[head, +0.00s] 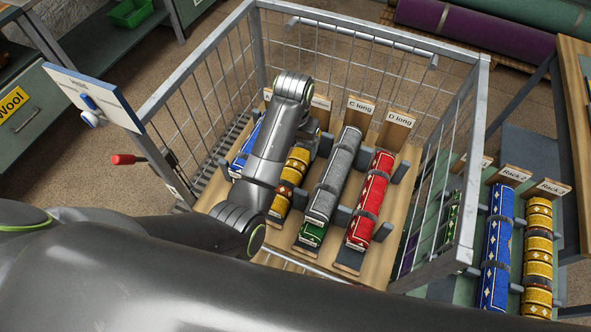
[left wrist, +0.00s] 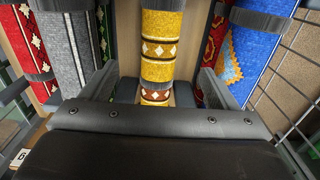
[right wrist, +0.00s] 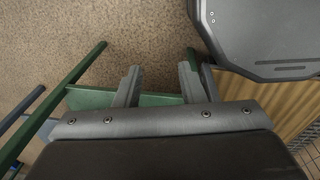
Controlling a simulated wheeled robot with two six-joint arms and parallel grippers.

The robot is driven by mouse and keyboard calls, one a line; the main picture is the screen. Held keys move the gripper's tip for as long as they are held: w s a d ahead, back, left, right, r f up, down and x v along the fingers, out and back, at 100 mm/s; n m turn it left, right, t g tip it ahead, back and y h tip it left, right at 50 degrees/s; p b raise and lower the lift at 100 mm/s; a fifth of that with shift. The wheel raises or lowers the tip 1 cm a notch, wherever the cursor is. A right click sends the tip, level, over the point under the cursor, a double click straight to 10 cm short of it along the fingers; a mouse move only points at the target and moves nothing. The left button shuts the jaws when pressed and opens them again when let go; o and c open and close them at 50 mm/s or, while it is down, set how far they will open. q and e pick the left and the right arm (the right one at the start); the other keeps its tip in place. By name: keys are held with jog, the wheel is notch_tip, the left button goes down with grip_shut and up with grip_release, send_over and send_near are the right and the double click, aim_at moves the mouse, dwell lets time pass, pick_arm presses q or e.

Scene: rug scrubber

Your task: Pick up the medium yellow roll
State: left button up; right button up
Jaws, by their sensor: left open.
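A patterned yellow roll (head: 281,200) with dark straps and a brown-red section lies in a wooden rack inside the wire cart, partly hidden by my left arm. In the left wrist view the yellow roll (left wrist: 161,60) runs up between the fingers of my left gripper (left wrist: 157,82). That gripper is open, with a finger on each side of the roll and gaps beside it. Another yellow roll (head: 538,255) stands in the rack marked Rack 3. My right gripper (right wrist: 158,78) is open and empty, away from the rolls; it is not seen in the head view.
A grey roll (head: 335,180) and a red roll (head: 370,200) lie right of the yellow one; a blue roll (head: 243,155) lies to its left. The cart's wire walls (head: 205,90) surround them. A blue roll (head: 496,250) stands in Rack 2. A green frame (right wrist: 75,75) is near my right gripper.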

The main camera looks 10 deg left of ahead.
aim_at(294, 166)
pick_arm(q)
notch_tip(294, 166, down, 6)
jog(key=shift+w+a+f, duration=0.1)
jog(key=shift+f, duration=0.05)
notch_tip(294, 166, down, 5)
jog(key=shift+r+p, duration=0.1)
jog(key=shift+p, duration=0.2)
jog(key=shift+f, duration=0.65)
pick_arm(e)
jog(key=w, duration=0.1)
jog(key=w+r, duration=0.1)
jog(key=w, duration=0.1)
jog(key=shift+a+t, duration=0.15)
jog(key=shift+t, duration=0.15)
pick_arm(q)
jog(key=shift+r, duration=0.1)
jog(key=c, duration=1.2)
